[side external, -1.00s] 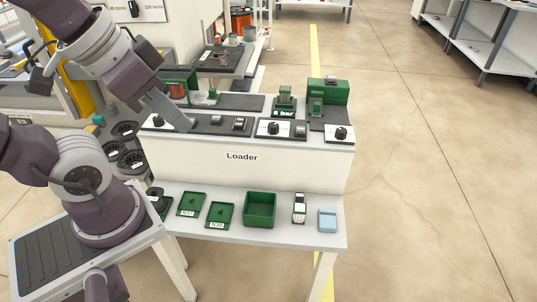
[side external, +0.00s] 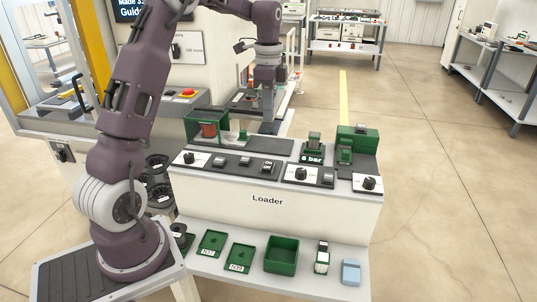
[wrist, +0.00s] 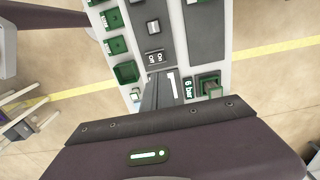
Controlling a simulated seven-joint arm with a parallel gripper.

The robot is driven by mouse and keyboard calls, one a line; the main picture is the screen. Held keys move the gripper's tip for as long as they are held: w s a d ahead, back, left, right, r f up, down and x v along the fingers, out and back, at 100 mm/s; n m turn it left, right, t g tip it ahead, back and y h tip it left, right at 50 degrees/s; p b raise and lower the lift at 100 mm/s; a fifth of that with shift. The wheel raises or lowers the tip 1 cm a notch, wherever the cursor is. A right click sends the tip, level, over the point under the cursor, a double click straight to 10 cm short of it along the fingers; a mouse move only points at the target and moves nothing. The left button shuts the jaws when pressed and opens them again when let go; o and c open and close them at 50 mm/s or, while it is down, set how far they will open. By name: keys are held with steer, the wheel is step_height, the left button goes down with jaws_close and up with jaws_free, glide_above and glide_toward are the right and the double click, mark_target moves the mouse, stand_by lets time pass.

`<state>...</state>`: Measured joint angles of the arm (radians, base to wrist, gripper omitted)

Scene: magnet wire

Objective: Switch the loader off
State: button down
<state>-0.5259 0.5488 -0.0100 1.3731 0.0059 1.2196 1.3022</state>
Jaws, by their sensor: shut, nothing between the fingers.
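The loader (side external: 267,200) is a white bench unit with dark control panels on its top. A switch marked on and off (side external: 267,166) sits on its top panel; it also shows in the wrist view (wrist: 155,58). Its setting is too small to tell. My gripper (side external: 268,128) is shut and empty, pointing down above the back of the loader's top. In the wrist view my gripper (wrist: 152,85) shows its fingers together, just below the on/off switch in the picture. I cannot tell its height over the panel.
Black knobs (side external: 301,175) and small switches (side external: 245,161) line the panel. Green trays (side external: 281,255) lie on the front shelf. A red-and-green holder (side external: 208,128) stands at the back left.

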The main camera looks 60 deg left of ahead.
mark_target(268, 163)
steer(key=shift+f, duration=0.1)
step_height(268, 163, down, 14)
steer(key=shift+r, duration=0.1)
stand_by(0.4)
steer(key=shift+f, duration=0.25)
steer(key=shift+s+d, duration=0.1)
steer(key=shift+d, duration=0.05)
steer(key=shift+s+d+r, duration=0.2)
steer(key=shift+s+d, duration=0.25)
steer(key=shift+s, duration=0.05)
steer(key=shift+r, duration=0.15)
